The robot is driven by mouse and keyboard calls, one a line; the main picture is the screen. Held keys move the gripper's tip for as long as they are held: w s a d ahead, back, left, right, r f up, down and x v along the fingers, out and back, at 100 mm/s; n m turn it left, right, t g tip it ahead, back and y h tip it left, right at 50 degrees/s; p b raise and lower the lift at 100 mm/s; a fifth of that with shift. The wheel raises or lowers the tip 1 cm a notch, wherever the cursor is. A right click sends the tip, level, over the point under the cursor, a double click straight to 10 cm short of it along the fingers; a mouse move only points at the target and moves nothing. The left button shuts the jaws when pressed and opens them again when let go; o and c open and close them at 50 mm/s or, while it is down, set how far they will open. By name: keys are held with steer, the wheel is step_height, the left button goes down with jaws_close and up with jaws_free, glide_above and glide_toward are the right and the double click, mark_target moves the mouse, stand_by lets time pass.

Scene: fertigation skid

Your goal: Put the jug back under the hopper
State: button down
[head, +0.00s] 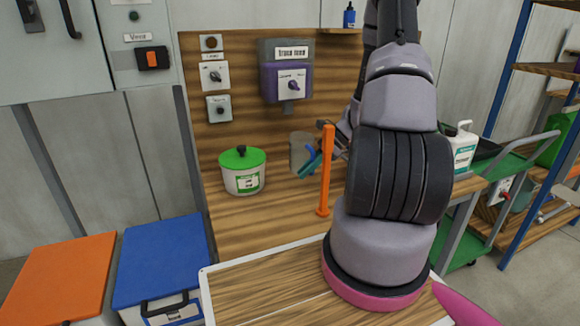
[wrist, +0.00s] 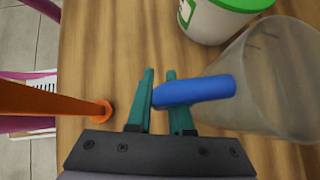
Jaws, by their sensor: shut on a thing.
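The jug (head: 301,147) is a clear, greyish beaker with a blue handle, partly hidden in the head view by my gripper and an orange post. In the wrist view the jug (wrist: 268,85) fills the right side. My gripper (head: 311,164) has teal fingers; in the wrist view my gripper (wrist: 161,82) is shut on the blue handle, with the jug to the right of the fingers. The hopper (head: 287,72) is a grey and purple box with a dial on the wooden back panel. The jug is below and slightly right of it. I cannot tell whether the jug touches the bench.
The orange post (head: 326,172) stands on the bench just in front of my gripper; it also shows left of the fingers in the wrist view (wrist: 50,99). A white tub with a green lid (head: 242,170) stands left of the jug. A white bottle (head: 462,147) is at right.

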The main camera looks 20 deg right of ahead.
mark_target(293, 165)
step_height(293, 165, down, 4)
steer(key=shift+r, duration=0.2)
steer(key=w, duration=1)
steer(key=shift+w+f, duration=0.1)
steer(key=shift+w, duration=0.1)
steer(key=w, duration=0.1)
steer(key=w+f, duration=0.1)
steer(key=shift+w, duration=0.35)
steer(key=shift+f, duration=0.1)
steer(key=shift+f, duration=0.15)
steer(key=c, duration=0.8)
jaws_free()
